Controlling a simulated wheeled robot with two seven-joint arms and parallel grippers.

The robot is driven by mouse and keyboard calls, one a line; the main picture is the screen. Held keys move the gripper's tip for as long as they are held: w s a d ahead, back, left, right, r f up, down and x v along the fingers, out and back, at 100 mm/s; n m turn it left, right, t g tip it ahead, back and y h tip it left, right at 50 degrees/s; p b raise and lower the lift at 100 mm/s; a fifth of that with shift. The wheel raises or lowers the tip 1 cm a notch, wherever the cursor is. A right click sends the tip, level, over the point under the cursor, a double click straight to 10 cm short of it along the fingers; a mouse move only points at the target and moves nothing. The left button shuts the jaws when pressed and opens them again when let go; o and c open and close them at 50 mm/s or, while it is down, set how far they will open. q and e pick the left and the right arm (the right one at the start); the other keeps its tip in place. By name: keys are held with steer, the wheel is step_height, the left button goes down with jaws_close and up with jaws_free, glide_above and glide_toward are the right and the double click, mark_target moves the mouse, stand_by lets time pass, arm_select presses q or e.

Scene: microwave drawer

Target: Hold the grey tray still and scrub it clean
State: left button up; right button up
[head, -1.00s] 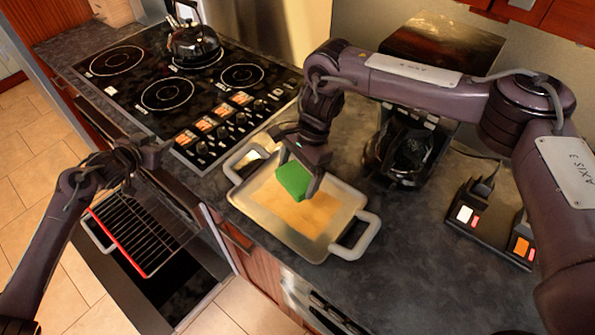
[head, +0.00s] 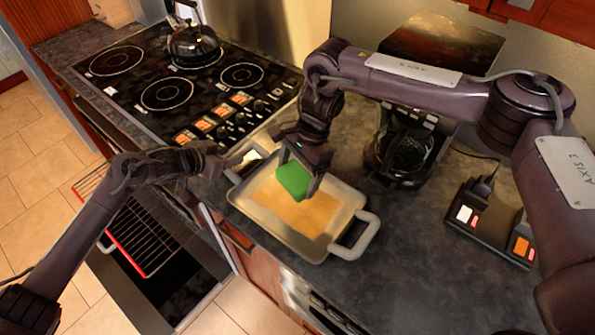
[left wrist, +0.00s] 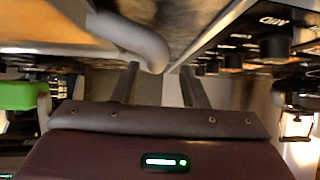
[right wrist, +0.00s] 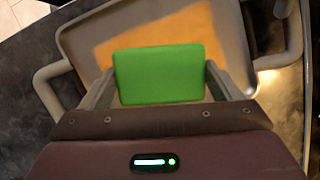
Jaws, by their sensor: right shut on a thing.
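The grey tray (head: 335,235) lies on the dark counter, with a handle at each end and a large tan-orange stain (head: 290,206) on its floor. My right gripper (head: 301,172) is shut on a green sponge (head: 293,181) over the stain; the sponge also fills the middle of the right wrist view (right wrist: 160,75). Whether the sponge touches the tray is not clear. My left gripper (head: 228,160) is beside the tray's left handle (head: 238,157). In the left wrist view its fingers (left wrist: 160,82) are apart, with the handle (left wrist: 138,38) just beyond them.
The black cooktop (head: 170,85) with a kettle (head: 194,43) is behind the left arm. An open oven with a red-edged rack (head: 135,240) is below. A dark glass coffee pot (head: 403,150) stands right of the tray. A black switch box (head: 490,222) sits farther right.

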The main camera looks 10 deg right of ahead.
mark_target(237, 154)
arm_select(q)
steer(key=shift+x, duration=1.9)
jaws_close()
steer(key=shift+o, duration=1.1)
jaws_free()
steer(key=shift+c, duration=0.4)
